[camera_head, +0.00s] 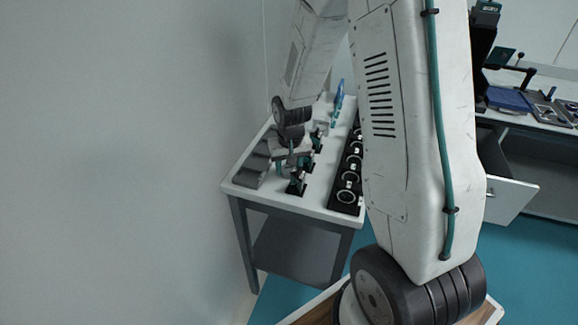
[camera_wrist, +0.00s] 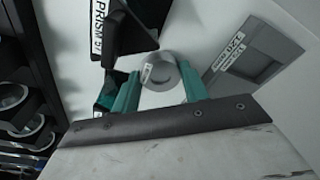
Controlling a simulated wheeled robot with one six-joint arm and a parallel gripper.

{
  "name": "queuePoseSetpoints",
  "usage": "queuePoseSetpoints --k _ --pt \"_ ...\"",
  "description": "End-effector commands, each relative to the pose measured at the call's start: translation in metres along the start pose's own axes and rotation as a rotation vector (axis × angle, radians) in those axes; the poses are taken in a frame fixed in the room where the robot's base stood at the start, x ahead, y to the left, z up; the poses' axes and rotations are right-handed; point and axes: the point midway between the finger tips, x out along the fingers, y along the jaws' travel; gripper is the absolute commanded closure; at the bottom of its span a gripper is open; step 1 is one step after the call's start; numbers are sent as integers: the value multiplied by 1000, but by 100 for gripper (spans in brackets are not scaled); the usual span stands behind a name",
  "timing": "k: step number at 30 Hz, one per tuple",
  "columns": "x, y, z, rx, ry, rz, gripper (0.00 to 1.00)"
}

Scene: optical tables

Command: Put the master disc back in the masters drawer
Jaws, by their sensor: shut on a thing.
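My gripper (camera_wrist: 159,78) shows in the wrist view with its two teal fingers on either side of a small round grey metal disc (camera_wrist: 160,68). The fingers are shut on the disc, which has a small pale label on its face. In the head view my gripper (camera_head: 291,160) is over the small white-topped table, among its stands; the disc cannot be made out there. I cannot identify the masters drawer in either view.
Grey trays (camera_head: 254,166) line the table's left side; one labelled tray (camera_wrist: 262,58) is right of the disc. A black stand marked PRISM (camera_wrist: 127,38) is close on the left. A black rack of rings (camera_head: 346,190) lies right. A cabinet panel (camera_head: 511,198) stands open farther right.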

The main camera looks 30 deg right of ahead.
Motion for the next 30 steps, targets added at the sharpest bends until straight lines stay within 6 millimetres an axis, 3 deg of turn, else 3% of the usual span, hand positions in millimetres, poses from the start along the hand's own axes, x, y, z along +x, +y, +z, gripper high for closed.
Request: queuePoseSetpoints --k 6,7,9,20,30 --pt "4 0 0 0 -1 0 90" --pt "3 0 0 0 -1 0 48" --pt "3 0 1 0 -1 0 34" --pt "-5 0 0 1 1 0 34" --pt "-74 0 -1 1 5 -1 34"
